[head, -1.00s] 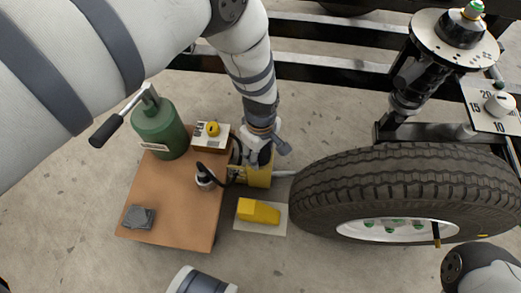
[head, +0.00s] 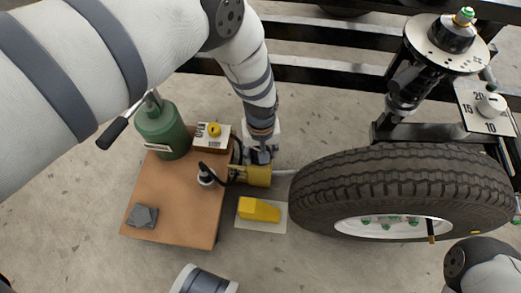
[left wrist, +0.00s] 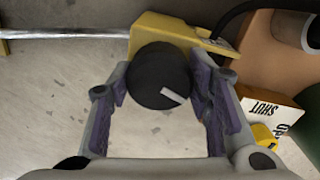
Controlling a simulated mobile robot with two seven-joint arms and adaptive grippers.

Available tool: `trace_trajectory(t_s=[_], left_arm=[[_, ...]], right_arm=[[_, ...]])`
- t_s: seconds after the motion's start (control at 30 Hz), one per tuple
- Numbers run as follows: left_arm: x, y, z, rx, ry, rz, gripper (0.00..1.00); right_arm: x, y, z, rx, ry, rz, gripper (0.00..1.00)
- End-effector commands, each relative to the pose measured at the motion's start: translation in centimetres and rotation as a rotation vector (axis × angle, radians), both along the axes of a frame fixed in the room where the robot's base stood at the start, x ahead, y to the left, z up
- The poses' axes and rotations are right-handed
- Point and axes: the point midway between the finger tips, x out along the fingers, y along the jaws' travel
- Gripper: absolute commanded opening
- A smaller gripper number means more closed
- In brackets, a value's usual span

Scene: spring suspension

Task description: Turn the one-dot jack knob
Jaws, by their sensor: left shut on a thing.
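The yellow jack body (head: 257,176) lies beside the wooden board, with a metal rod running right from it towards the tyre. In the left wrist view the jack (left wrist: 165,36) carries a round black knob (left wrist: 155,76) with a white pointer line towards the lower right. My left gripper (left wrist: 163,98), pointing down over the jack, is shut on the knob, its purple-padded fingers on either side. It also shows in the head view (head: 259,156), where it hides the knob. I cannot make out any dot. My right gripper is not in view.
The board (head: 185,210) holds a green bottle (head: 161,135), a small OPEN/SHUT box (head: 209,144) with a yellow knob and a black fitting with a cable. A yellow block (head: 259,210) lies in front of the jack. The tyre (head: 390,185) stands close on the right.

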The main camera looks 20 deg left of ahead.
Motion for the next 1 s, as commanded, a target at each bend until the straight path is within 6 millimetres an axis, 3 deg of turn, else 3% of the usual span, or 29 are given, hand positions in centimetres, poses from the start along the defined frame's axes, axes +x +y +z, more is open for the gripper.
trace_trajectory(t_s=[0.7, 0.73, 0.8, 1.0], left_arm=[[0.01, 0.00, -0.03, 0.001, -0.001, -0.077, 0.18], [0.01, 0.00, -0.03, 0.001, -0.001, -0.077, 0.50], [0.01, 0.00, -0.02, 0.001, -0.001, -0.076, 0.66], [0.00, 0.00, -0.02, 0.000, 0.000, -0.075, 0.66]], right_arm=[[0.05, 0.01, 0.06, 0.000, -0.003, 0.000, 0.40], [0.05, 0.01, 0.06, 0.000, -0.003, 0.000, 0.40], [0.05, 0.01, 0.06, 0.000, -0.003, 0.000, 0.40], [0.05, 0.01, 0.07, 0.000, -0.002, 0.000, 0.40]])
